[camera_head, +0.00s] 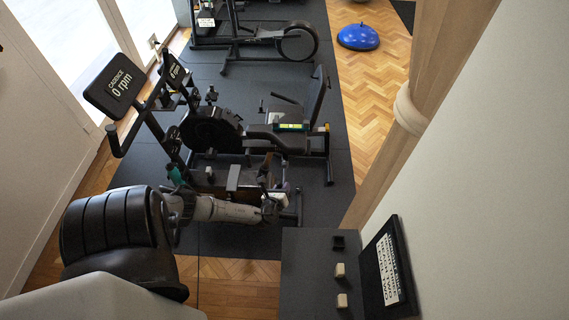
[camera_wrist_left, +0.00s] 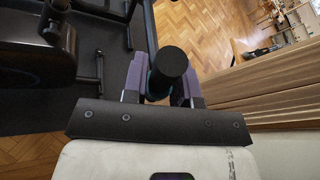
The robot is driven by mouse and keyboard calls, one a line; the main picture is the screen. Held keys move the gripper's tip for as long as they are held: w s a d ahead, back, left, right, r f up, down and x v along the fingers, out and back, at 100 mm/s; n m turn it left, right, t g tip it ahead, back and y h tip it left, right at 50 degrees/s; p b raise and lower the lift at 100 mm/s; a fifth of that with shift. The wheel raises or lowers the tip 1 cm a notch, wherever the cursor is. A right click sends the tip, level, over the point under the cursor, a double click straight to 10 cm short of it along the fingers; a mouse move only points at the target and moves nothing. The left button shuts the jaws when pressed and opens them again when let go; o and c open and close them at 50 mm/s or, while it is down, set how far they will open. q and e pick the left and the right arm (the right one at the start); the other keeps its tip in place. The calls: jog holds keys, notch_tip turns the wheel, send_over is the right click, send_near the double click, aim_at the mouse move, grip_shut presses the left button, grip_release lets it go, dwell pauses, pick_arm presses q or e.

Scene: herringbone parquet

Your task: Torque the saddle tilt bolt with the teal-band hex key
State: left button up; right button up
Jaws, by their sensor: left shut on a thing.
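My left gripper (camera_wrist_left: 163,88) is shut on the hex key (camera_wrist_left: 168,65). In the left wrist view the key shows as a round black handle end, with a sliver of teal at its left edge, between the two fingers. Its shaft and tip are hidden behind the handle. In the head view my left arm reaches in from the left, and the gripper (camera_head: 270,190) is in front of the near bike; the key is hard to make out there. The black saddle (camera_head: 262,133) lies beyond the gripper with a yellow-green level (camera_head: 290,127) on it. I cannot make out the tilt bolt.
The bike's console (camera_head: 115,86) reads 0 rpm at the left. A blue balance dome (camera_head: 358,36) sits on open parquet behind.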

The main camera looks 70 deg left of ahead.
pick_arm(q)
grip_shut()
jog(key=shift+d, duration=0.1)
jog(key=shift+s+d+r+p, duration=0.2)
jog(key=shift+d+p, duration=0.2)
jog(key=shift+d, duration=0.05)
jog(key=shift+s+d+f+p, duration=0.1)
jog(key=shift+s+d+p, duration=0.15)
jog(key=shift+d, duration=0.45)
jog(key=shift+s+d+p, duration=0.15)
jog(key=shift+s+d, duration=0.25)
jog(key=shift+d, duration=0.35)
jog(key=shift+s+d+f+p, duration=0.1)
jog(key=shift+s+d+p, duration=0.15)
jog(key=shift+d, duration=0.45)
